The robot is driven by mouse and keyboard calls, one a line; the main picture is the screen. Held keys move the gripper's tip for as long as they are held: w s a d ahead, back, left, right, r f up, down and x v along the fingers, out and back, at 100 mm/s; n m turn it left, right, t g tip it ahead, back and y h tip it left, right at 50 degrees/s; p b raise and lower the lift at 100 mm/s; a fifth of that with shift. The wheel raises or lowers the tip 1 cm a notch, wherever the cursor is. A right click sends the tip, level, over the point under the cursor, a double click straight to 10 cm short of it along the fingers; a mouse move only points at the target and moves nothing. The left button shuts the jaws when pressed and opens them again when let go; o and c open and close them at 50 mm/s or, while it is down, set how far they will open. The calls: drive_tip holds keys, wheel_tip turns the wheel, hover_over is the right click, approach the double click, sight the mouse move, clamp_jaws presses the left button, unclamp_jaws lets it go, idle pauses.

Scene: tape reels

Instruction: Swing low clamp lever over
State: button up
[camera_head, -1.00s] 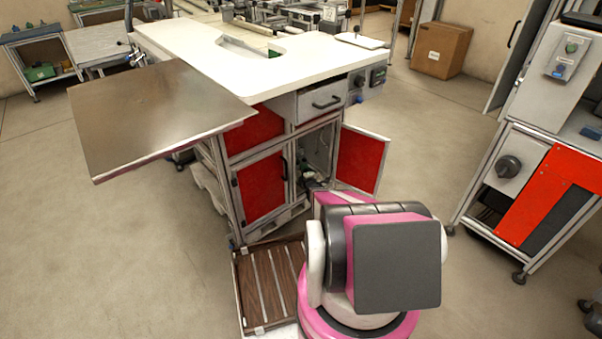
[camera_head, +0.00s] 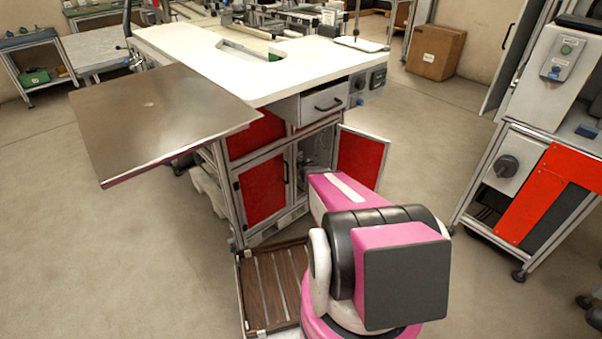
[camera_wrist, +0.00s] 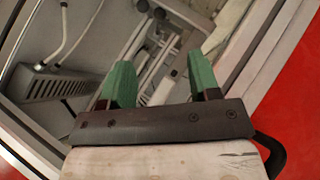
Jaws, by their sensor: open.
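My gripper (camera_wrist: 160,63) shows in the wrist view with its two green fingers apart and nothing between them. It points into the open cabinet under the white-topped bench. Beyond the fingers are grey rods and round-ended fittings (camera_wrist: 158,22) and pale pipes; I cannot tell for certain which of these is the clamp lever. In the head view my own arm stands in front of the lower part of the cabinet opening (camera_head: 317,150) and hides the gripper.
The red cabinet door (camera_head: 359,158) stands open on the right; red also edges the wrist view. A grey slotted box (camera_wrist: 55,85) and a white hose are inside at left. A steel sheet (camera_head: 160,118) juts from the bench. Floor is clear at left.

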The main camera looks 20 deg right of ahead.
drive_tip(key=s+a+r+m+g, duration=0.3)
drive_tip(key=s+a+r, duration=0.1)
drive_tip(key=s, duration=0.1)
drive_tip(key=shift+s+r+y, duration=0.3)
drive_tip(key=shift+s, duration=0.05)
drive_tip(key=shift+a, duration=0.1)
